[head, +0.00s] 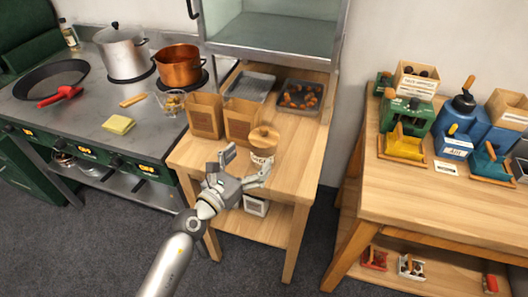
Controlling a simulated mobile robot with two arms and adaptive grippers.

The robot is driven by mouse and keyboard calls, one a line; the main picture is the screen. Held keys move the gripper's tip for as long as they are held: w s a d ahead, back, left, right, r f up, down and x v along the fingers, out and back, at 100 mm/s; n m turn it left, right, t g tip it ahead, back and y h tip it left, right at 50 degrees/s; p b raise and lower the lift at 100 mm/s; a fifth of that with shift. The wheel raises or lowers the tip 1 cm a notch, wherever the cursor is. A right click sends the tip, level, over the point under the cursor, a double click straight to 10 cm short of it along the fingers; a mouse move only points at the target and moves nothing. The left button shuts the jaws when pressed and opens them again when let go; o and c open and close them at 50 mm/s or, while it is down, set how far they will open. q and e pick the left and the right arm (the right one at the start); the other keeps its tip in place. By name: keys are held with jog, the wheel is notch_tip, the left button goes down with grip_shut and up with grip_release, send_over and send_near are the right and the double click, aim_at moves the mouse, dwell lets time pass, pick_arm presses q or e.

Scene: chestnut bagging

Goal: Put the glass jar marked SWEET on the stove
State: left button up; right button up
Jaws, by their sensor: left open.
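A jar with a round wooden lid (264,139) and a pale label stands upright on the front right of the small wooden table. The writing on its label is too small to read. My left gripper (247,165) is open, its fingers spread just in front of and to the left of the jar, with nothing visible between them. It partly covers the jar's lower part. The stove (95,116) is on the left. My right gripper is not in view.
Two brown paper bags (205,116) stand left of the jar. A tray of chestnuts (299,96) and an empty tray (251,86) lie behind. The stove holds a steel pot (121,52), copper pot (179,67), black pan (50,78), yellow sponge (118,124) and glass container (171,105); its front has bare room.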

pick_arm(q)
jog(key=shift+d+f+b+x, duration=0.1)
jog(key=shift+f+b+x, duration=0.1)
jog(key=shift+x, duration=1.45)
jog(key=shift+d+f+b+x, duration=0.1)
jog(key=shift+d+f+x, duration=0.1)
jog(key=shift+x, duration=1.45)
jog(key=shift+s+a, duration=0.1)
jog(key=shift+s, duration=0.1)
jog(key=shift+r, duration=0.1)
grip_shut()
